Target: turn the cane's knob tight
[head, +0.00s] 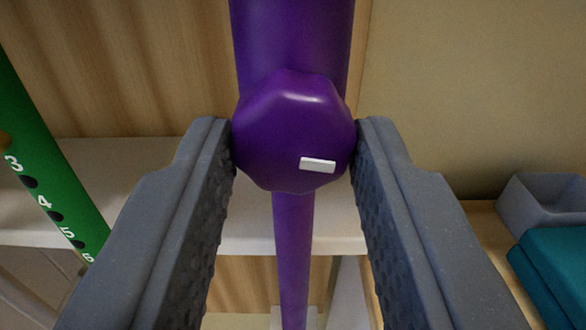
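The cane (292,35) is purple and stands upright in the middle of the head view, with a wide upper tube and a thinner lower tube (293,235). Its knob (290,125) is purple and faceted, faces me, and has a short white mark at its lower right, lying nearly level. My gripper (294,140) has one grey finger at each side of the knob. Both fingertips meet the knob's sides with no visible gap, so it looks shut on the knob. The cane behind the knob is hidden.
A green cane (50,165) with numbered holes leans at the left. A pale shelf (130,180) runs behind the purple cane, against a wooden panel (150,60). At the right are a grey bin (540,203) and a teal block (555,265).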

